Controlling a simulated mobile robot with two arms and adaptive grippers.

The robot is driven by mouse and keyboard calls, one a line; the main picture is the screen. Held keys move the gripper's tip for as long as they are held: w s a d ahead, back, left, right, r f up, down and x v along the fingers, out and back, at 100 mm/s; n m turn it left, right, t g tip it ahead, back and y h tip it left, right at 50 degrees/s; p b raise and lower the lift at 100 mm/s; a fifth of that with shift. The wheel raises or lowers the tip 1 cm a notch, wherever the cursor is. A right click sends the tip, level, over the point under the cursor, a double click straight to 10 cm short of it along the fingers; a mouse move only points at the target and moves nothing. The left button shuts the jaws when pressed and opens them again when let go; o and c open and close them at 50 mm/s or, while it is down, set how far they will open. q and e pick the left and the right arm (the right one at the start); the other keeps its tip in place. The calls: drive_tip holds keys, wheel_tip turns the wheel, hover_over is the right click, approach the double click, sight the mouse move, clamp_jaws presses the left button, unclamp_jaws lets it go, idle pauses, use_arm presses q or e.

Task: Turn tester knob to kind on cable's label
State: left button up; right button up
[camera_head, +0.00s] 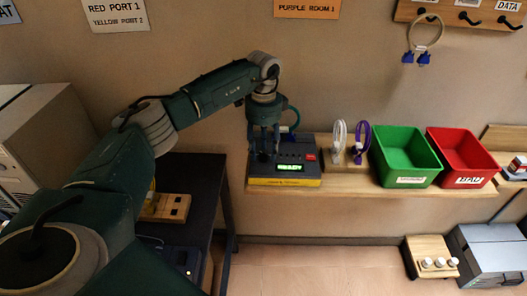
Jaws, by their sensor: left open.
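The tester (286,181) is a dark box with a yellow front edge, a lit green display (289,168) and a red patch at its upper right. It sits at the left end of the wooden shelf. My left gripper (263,152) is open and points down over the tester's left part, with its fingers around or just above the knob area. The knob is mostly hidden by the fingers. A cable with a blue plug (290,129) shows behind the tester, partly hidden by my gripper. Any label on it is not readable. My right gripper is out of view.
White (339,143) and purple (362,143) cables stand right of the tester. Green (404,157) and red (461,157) bins follow along the shelf (350,185). Another blue-plugged cable (425,37) hangs from a hook. A dark table (190,222) stands at lower left.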

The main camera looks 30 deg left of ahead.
use_arm(q)
wheel_tip(320, 180, up, 11)
idle(0.3)
drive_tip(key=shift+f, duration=0.1)
idle(0.4)
